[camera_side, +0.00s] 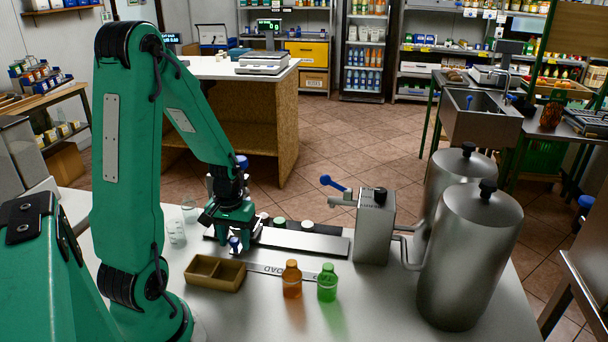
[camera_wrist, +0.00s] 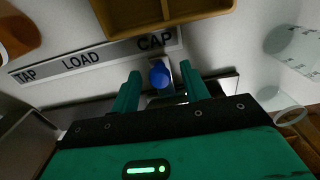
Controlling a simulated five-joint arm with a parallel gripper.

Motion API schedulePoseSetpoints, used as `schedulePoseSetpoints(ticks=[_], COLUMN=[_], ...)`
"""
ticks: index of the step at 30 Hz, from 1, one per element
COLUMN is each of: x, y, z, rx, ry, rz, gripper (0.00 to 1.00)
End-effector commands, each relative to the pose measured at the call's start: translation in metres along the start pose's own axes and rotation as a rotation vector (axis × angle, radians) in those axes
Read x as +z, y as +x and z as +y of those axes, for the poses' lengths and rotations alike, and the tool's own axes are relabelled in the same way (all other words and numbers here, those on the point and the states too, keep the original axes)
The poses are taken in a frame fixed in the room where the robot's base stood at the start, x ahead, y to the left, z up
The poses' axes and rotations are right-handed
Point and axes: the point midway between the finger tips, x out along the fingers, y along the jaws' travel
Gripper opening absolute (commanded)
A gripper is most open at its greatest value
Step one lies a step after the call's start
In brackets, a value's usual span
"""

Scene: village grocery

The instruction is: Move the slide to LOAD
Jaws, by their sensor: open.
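The slide's blue knob (camera_wrist: 159,75) stands between my gripper's two green fingers (camera_wrist: 160,88) in the wrist view, with a gap on each side. It is level with the CAP end of the label strip (camera_wrist: 85,62), which reads TAP, LOAD, CAP. In the side view the knob (camera_side: 234,242) shows just under my gripper (camera_side: 233,232), at the left end of the metal rail (camera_side: 300,240). LOAD on the strip (camera_side: 285,271) lies to the right of it. My gripper is open and low over the rail. It hides much of the slide's body.
A brown divided tray (camera_side: 214,273) stands close in front of my gripper. An orange bottle (camera_side: 292,280) and a green bottle (camera_side: 327,283) stand right of it. A steel tap unit (camera_side: 374,228) and tanks (camera_side: 468,258) close off the right. Clear cups (camera_side: 176,233) stand left.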

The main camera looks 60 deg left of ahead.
Motion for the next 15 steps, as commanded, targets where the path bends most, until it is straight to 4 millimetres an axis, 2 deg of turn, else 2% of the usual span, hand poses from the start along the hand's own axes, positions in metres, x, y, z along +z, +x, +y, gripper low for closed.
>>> schedulePoseSetpoints(ticks=[4,9,15], x=[0.0,-0.0001,-0.0002], y=[0.0,-0.0001,-0.0002], z=[0.0,0.0,0.0005], rx=[0.0,0.0,0.0], ry=[0.0,0.0,0.0], rz=[0.0,0.0,0.0], gripper=[0.43,0.11,0.11])
